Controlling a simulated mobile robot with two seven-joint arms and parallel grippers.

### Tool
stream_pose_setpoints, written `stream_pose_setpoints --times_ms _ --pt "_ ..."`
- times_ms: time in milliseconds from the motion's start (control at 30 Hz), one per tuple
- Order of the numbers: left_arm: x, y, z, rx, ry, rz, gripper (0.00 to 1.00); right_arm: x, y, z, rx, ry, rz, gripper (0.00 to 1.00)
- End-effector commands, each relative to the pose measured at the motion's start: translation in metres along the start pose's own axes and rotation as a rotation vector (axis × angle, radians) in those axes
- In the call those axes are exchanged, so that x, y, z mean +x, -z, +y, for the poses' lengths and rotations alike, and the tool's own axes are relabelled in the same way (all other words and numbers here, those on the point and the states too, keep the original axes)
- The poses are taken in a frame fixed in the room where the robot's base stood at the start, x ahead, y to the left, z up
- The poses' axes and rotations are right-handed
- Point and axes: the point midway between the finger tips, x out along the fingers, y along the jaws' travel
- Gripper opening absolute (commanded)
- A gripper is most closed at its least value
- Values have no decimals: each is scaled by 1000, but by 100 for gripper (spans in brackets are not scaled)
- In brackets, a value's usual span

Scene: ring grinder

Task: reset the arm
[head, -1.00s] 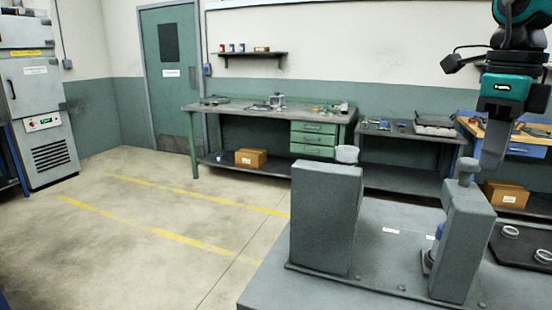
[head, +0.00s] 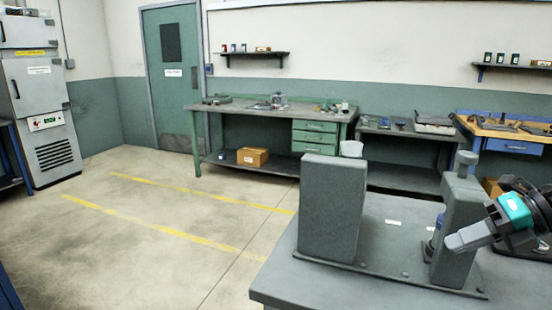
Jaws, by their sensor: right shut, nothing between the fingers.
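My right gripper (head: 450,243) comes in from the right edge, low over the grey machine table. It points left, with its fingers together and nothing in them. Its fingertips show in front of the right block (head: 464,205) of the ring grinder; I cannot tell if they touch it. The left block (head: 332,208) of the grinder stands upright on the same base plate. A small blue part shows beside the right block, partly hidden. My left gripper is not in view.
A green workbench (head: 270,112) with drawers stands at the back wall. A blue bench (head: 500,138) is at the back right. The floor at left is clear, with yellow lines.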

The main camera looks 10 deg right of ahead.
Motion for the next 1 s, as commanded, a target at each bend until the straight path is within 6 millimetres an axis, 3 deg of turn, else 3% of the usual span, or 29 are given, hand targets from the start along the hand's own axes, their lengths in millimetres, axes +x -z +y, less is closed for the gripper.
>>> stream_pose_setpoints --times_ms 367,600,800,1000 --pt "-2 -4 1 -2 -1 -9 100 82 60 -83 722 -366 -431 0" --pt "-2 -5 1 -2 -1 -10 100 143 121 -119 1258 -501 -635 0" --pt "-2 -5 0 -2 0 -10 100 204 186 -125 1737 -557 -736 0" --pt "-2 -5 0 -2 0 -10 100 259 240 -104 2150 -562 -754 0"
